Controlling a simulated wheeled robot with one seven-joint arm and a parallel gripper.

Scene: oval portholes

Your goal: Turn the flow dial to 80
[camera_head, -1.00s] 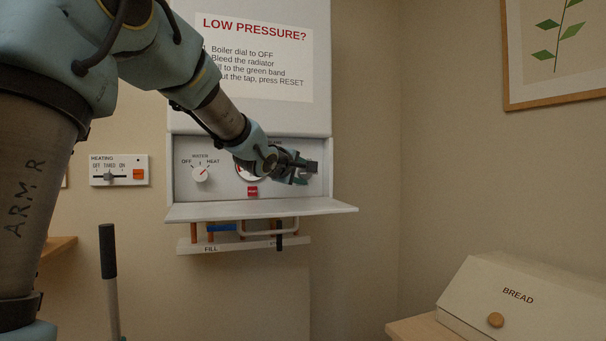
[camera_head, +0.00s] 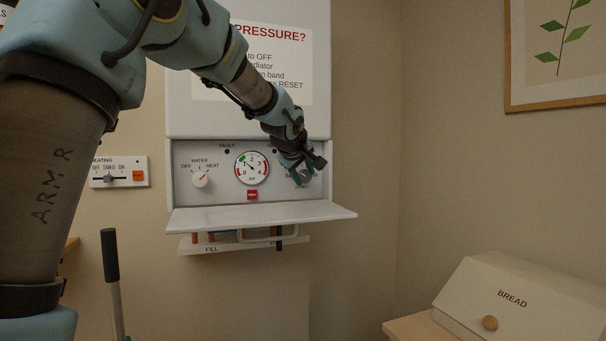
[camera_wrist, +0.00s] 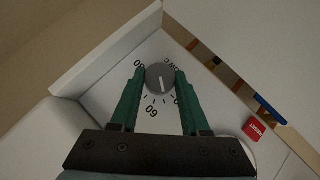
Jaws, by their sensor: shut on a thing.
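The flow dial (camera_wrist: 155,69) is a grey round knob with a white line, on the white panel in the wrist view. My gripper (camera_wrist: 160,76) has its two green fingers on either side of the knob, shut on it. The white line runs toward the lower edge of the picture, on the side of the upside-down 60. The exact mark it meets is unclear. Other numerals are partly covered by the fingers. In the head view my gripper (camera_head: 301,174) is at the right end of the boiler panel and mostly hides the dial.
A water dial (camera_head: 201,179), a pressure gauge (camera_head: 252,168) and a red button (camera_head: 252,195) are left of my gripper. The opened flap (camera_head: 260,214) juts out below the panel. A bread box (camera_head: 500,300) stands at lower right.

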